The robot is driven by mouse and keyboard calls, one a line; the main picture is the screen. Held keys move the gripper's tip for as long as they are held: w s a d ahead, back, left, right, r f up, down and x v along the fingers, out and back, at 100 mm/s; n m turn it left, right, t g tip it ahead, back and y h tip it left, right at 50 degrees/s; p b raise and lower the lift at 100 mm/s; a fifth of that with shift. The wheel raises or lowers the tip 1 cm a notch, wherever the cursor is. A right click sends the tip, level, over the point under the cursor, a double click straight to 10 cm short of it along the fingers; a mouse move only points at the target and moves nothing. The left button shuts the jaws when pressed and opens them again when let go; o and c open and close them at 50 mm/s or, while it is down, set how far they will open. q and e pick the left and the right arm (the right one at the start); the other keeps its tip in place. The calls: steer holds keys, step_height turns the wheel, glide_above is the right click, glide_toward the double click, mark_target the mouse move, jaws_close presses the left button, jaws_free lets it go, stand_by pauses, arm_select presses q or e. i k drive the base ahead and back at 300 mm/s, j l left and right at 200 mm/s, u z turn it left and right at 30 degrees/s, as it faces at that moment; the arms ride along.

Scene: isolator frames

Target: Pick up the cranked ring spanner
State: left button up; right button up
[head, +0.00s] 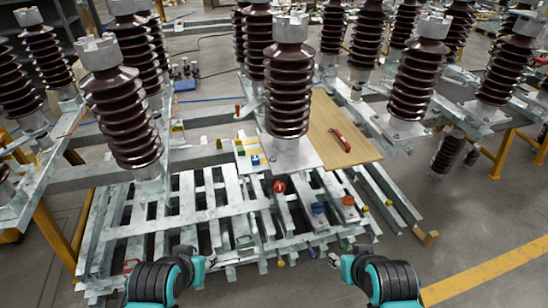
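A small red tool (340,140) lies on a wooden board (325,118) right of the central brown insulator. It is too small for me to tell whether it is the cranked ring spanner, and no other tool is clearly a spanner. My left gripper (203,258) is low in the picture, in front of the slatted metal frame. My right gripper (338,258) is at the frame's front right edge. Both are well short of the red tool. Their fingers are small and partly hidden by my wrists, so their opening is unclear.
Ribbed brown insulators (288,90) stand upright on galvanised beams around the board. The slatted metal frame (120,225) lies between my arms and the board, with small coloured parts and a red round part (279,187) on it. Floor is clear at the lower right.

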mark_target(344, 140)
steer(key=i+l+u, duration=0.1)
steer(key=i, duration=0.3)
steer(key=i+l+u, duration=0.15)
steer(key=i, duration=0.25)
steer(key=i+l+u, duration=0.1)
steer(key=i+l, duration=0.2)
steer(key=i, duration=0.1)
